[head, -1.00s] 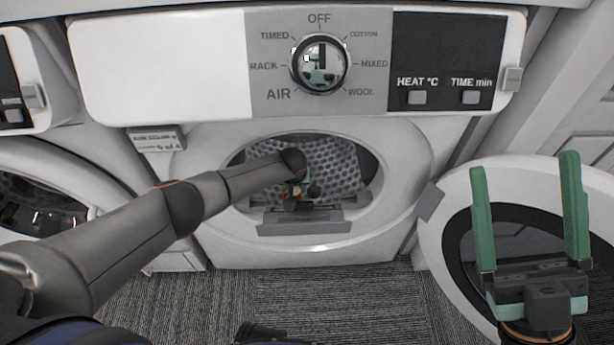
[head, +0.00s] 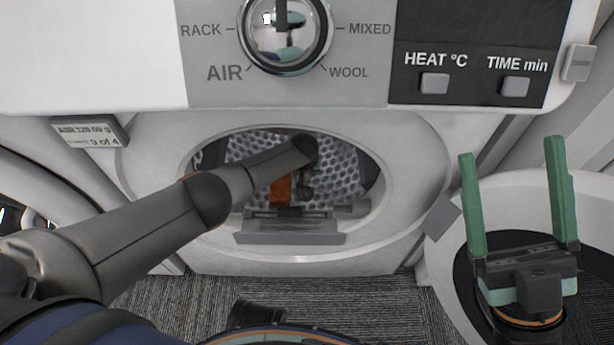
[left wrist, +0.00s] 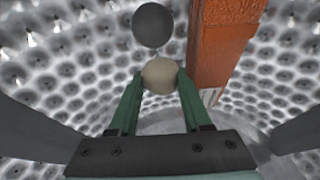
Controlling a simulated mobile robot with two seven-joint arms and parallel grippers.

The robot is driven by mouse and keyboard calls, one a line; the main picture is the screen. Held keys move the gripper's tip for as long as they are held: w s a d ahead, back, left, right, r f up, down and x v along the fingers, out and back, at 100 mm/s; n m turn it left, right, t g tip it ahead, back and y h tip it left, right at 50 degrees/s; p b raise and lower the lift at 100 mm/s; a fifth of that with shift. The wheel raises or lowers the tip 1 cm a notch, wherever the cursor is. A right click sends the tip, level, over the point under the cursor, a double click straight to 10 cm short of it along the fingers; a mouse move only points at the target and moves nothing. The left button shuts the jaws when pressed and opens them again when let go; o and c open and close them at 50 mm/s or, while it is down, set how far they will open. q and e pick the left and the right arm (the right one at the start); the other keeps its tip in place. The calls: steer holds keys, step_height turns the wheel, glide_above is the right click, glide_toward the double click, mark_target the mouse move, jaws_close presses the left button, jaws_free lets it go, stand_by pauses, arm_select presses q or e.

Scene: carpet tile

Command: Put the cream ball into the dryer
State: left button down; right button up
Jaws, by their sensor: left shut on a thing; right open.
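The cream ball (left wrist: 159,74) is between the fingertips of my left gripper (left wrist: 159,80), which is shut on it. My left arm reaches through the round opening of the dryer (head: 410,150), and in the left wrist view the perforated drum (left wrist: 60,75) surrounds the gripper. In the head view the left gripper is mostly hidden by its own arm and the dark opening, and the ball cannot be made out. My right gripper (head: 510,150) is open and empty, upright in front of the open door at the right.
Inside the drum are a dark grey ball (left wrist: 152,25), just beyond the cream ball, and an orange-brown block (left wrist: 222,45) to its right. The open round door (head: 445,255) stands at the right. A small label (head: 88,131) hangs at the left. Another machine stands at far left.

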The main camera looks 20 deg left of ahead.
mark_target(306, 178)
arm_select(q)
steer(key=f+b, duration=0.1)
steer(key=f, duration=0.1)
steer(key=f+b, duration=0.1)
steer(key=shift+w+f+b, duration=0.25)
steer(key=shift+f+b, duration=0.1)
steer(key=shift+f, duration=0.05)
steer(key=shift+r, duration=0.1)
arm_select(e)
steer(key=f, duration=0.1)
steer(key=w+f, duration=0.1)
steer(key=f, duration=0.1)
steer(key=shift+w+a+f, duration=0.15)
steer(key=shift+a+f, duration=0.05)
steer(key=shift+f, duration=0.1)
arm_select(q)
steer(key=shift+d, duration=0.1)
arm_select(e)
steer(key=shift+r, duration=0.1)
arm_select(q)
steer(key=shift+c, duration=1.8)
jaws_free()
